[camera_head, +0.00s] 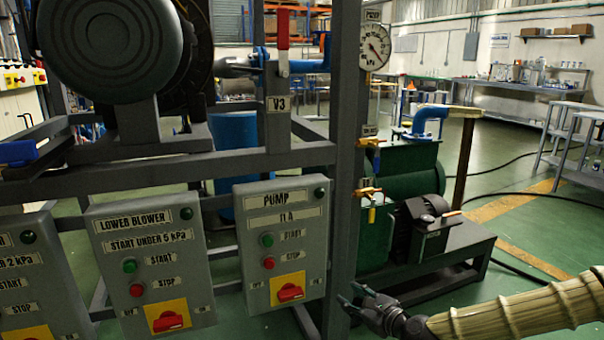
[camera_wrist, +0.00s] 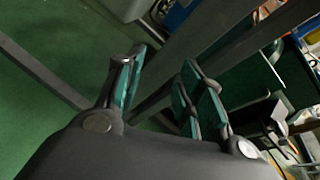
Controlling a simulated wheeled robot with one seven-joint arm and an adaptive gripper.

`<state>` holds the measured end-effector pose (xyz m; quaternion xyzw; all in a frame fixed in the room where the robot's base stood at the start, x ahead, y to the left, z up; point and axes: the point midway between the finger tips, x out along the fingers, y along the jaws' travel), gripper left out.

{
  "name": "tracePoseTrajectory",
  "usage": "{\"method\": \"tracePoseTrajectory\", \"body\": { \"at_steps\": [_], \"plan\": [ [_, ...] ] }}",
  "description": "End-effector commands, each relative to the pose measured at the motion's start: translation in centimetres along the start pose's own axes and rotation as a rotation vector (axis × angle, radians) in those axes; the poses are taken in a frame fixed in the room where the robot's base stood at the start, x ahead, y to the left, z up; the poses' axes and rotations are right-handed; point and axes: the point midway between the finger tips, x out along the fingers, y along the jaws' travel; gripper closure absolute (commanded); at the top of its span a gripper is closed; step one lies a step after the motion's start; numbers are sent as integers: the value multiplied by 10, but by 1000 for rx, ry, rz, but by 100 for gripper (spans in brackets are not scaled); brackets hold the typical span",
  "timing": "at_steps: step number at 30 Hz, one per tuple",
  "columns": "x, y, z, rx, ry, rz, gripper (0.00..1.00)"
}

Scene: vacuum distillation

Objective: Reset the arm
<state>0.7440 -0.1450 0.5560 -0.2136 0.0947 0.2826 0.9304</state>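My gripper (camera_head: 358,303) is at the lower right of the head view, at the end of my sleeved arm. It is just right of and below the pump control box (camera_head: 284,240), in front of the frame's upright post. In the wrist view my gripper (camera_wrist: 158,92) has its teal-padded fingers spread apart with nothing between them. It is open and empty. It touches nothing that I can make out.
The lower blower box (camera_head: 150,262) hangs left of the pump box on the grey frame (camera_head: 345,150). A red-handled valve V3 (camera_head: 283,45) and a gauge (camera_head: 375,46) sit above. A green pump (camera_head: 400,200) stands behind my gripper. Green floor (camera_head: 540,230) is open at right.

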Motion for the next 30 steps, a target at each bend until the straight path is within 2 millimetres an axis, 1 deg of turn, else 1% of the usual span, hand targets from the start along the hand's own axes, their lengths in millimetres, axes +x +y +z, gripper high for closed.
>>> {"method": "tracePoseTrajectory", "body": {
  "at_steps": [1,4,6,8,9,11,12,15,18,20,24,29,30],
  "plan": [
    [2,28,-14,-62,32,46,62],
    [-1,74,-42,-191,90,129,62],
    [-6,105,-63,-283,127,191,62],
    [-12,129,-80,-363,155,244,62],
    [-17,145,-91,-416,172,281,62],
    [-26,167,-109,-496,195,337,62],
    [-32,181,-121,-551,210,375,62],
    [-52,214,-149,-686,240,475,62],
    [-75,242,-177,-821,262,576,62],
    [-90,256,-193,-901,272,640,62],
    [-129,283,-229,-1089,284,793,62],
    [-176,302,-265,-1303,276,974,62],
    [-188,304,-274,-1354,272,1021,62]
  ]
}}
